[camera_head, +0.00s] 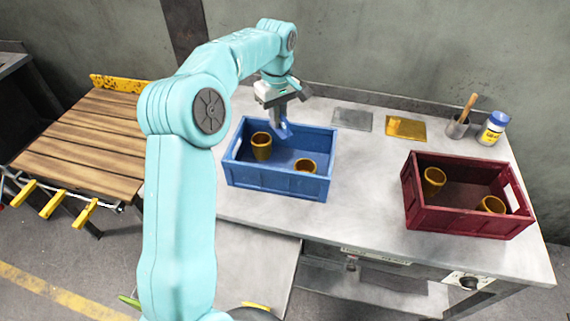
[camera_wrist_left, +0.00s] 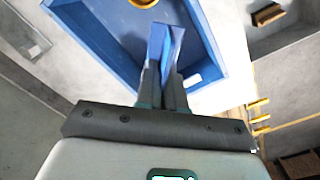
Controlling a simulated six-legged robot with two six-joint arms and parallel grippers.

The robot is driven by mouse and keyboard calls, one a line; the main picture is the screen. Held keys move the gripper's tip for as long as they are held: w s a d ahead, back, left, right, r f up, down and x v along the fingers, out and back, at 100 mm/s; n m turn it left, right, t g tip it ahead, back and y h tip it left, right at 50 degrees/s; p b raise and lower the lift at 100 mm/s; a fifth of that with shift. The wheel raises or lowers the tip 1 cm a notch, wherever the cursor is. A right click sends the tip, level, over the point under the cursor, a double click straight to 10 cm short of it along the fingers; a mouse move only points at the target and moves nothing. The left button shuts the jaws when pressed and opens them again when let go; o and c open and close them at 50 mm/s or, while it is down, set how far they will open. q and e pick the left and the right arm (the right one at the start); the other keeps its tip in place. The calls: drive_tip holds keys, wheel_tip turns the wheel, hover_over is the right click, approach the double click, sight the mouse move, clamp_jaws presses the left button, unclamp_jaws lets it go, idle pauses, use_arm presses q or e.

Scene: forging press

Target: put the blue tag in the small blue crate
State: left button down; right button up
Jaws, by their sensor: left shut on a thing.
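My left gripper (camera_head: 278,122) is over the back part of the small blue crate (camera_head: 275,184). It is shut on the blue tag (camera_head: 285,130), which hangs below the fingers at the level of the crate's back rim. In the left wrist view the tag (camera_wrist_left: 166,45) sits between the fingertips (camera_wrist_left: 163,75), with the crate (camera_wrist_left: 100,45) beyond it. Two yellow cups (camera_head: 262,146) (camera_head: 305,166) stand in the crate, one at the left and one at the front right. My right gripper is not in view.
A dark red crate (camera_head: 465,222) with two yellow cups stands at the right of the grey table (camera_head: 365,205). A grey plate (camera_head: 352,120), a yellow plate (camera_head: 405,128), a brush in a cup (camera_head: 457,127) and a white jar (camera_head: 493,129) are at the back.

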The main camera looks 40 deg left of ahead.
use_arm(q)
drive_tip(key=f, duration=1.3)
drive_tip(key=shift+s+f+p, duration=0.15)
drive_tip(key=shift+s+p, duration=0.15)
drive_tip(key=shift+a+f, duration=0.1)
drive_tip(key=shift+f, duration=0.2)
wheel_tip(320, 180, down, 5)
drive_tip(key=shift+w+r, duration=0.1)
drive_tip(key=shift+r, duration=0.1)
drive_tip(key=shift+r, duration=0.1)
drive_tip(key=c, duration=1.3)
unclamp_jaws()
drive_tip(key=shift+f, duration=0.2)
drive_tip(key=shift+o, duration=0.2)
